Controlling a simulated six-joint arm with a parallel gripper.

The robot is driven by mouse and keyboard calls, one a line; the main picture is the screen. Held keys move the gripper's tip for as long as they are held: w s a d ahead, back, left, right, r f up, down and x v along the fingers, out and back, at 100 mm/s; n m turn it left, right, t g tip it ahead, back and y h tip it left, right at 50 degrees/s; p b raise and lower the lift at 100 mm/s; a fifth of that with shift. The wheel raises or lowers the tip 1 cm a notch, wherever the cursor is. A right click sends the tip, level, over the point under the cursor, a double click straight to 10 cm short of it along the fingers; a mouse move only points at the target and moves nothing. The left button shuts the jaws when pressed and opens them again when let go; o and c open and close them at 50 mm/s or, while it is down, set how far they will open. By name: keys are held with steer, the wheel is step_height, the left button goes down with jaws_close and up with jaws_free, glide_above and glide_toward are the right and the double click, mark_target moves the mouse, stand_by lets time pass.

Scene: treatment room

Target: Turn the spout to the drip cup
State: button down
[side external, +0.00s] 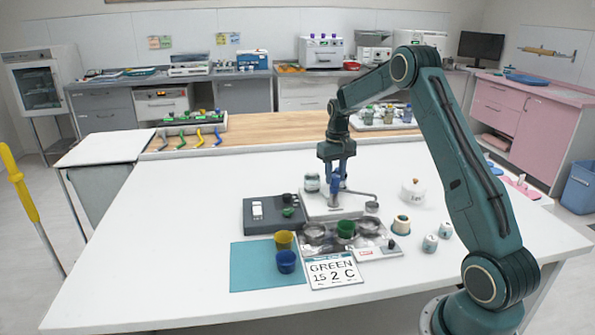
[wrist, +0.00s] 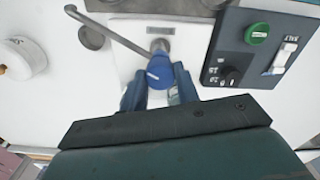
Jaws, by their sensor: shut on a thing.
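My gripper (side external: 336,180) is shut on the blue handle (side external: 335,190) of the spout, above a pale base plate (side external: 315,208). The wrist view shows its two fingers on either side of the handle (wrist: 160,72). The thin grey spout (wrist: 112,31) runs from the handle to the upper left, its tip near the top edge. A small round grey cup (wrist: 92,38), seemingly the drip cup, lies just below the spout in that picture, with the tip beyond it. In the side view the cup (side external: 372,207) stands right of the base, near the spout's end.
A dark control box (side external: 257,214) stands left of the base. A white lidded jar (side external: 411,192) stands right.

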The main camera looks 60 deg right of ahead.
steer(key=n, duration=0.4)
steer(key=shift+n, duration=0.3)
stand_by(0.4)
steer(key=c, duration=1)
jaws_free()
steer(key=shift+c, duration=0.2)
step_height(320, 180, up, 14)
